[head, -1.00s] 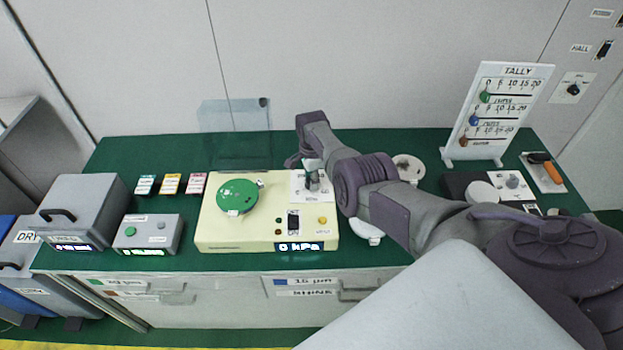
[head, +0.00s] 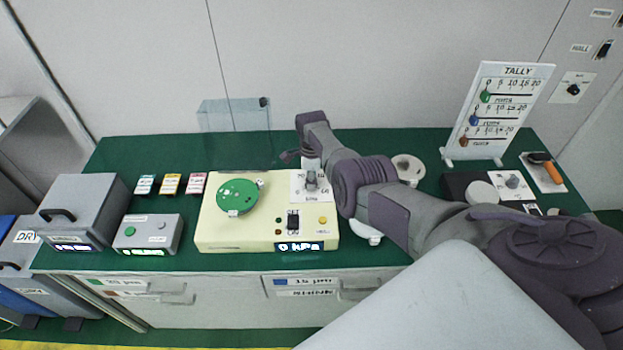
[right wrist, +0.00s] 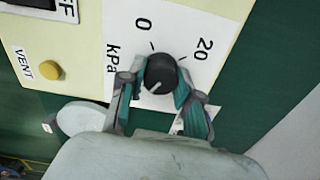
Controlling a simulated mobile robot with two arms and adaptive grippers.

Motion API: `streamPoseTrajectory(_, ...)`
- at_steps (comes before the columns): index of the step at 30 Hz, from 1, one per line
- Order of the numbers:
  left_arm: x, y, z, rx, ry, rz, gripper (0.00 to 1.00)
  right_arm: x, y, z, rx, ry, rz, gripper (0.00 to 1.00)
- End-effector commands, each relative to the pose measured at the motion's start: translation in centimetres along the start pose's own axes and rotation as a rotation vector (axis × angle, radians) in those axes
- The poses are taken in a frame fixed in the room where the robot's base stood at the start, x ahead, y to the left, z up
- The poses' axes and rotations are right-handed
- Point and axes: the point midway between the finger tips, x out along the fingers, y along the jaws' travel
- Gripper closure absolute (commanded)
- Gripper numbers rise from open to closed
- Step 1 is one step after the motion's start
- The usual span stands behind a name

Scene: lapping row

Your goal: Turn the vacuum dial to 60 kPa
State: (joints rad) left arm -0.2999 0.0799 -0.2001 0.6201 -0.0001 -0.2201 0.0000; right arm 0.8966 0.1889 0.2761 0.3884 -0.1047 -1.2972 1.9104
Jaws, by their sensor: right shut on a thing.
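The vacuum dial is a small dark round knob (right wrist: 161,74) on a white plate with printed numbers and "kPa". It also shows in the head view as a small grey knob (head: 311,181) at the right end of the cream machine (head: 219,238). The machine's display (head: 299,246) reads 0 kPa. My right gripper (right wrist: 161,88) is shut on the knob, with one teal-padded finger on each side. A pale line on the knob points down-left in the right wrist view, away from the 0 and 20 marks. My left gripper is not in view.
A green disc (head: 237,197) lies on the machine's left part. A yellow VENT button (right wrist: 50,70) and a dark switch (head: 293,219) are near the dial. Grey boxes stand at left, a TALLY board (head: 498,110) at back right.

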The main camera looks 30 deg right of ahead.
Motion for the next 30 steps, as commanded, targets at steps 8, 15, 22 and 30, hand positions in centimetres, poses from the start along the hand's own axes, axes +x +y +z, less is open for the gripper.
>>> streamPoseTrajectory(8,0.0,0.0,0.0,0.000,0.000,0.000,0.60,-0.1,-0.1,0.1,0.002,-0.002,-0.002,0.57)
streamPoseTrajectory(15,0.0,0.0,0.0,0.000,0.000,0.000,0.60,-0.1,0.0,0.0,0.000,-0.001,-0.001,0.41)
streamPoseTrajectory(22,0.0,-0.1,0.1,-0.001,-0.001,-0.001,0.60,-0.3,-0.1,0.1,0.000,-0.001,-0.003,0.41)
streamPoseTrajectory(30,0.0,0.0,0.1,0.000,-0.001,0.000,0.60,-3.1,-0.1,0.1,0.000,-0.003,-0.007,0.41)
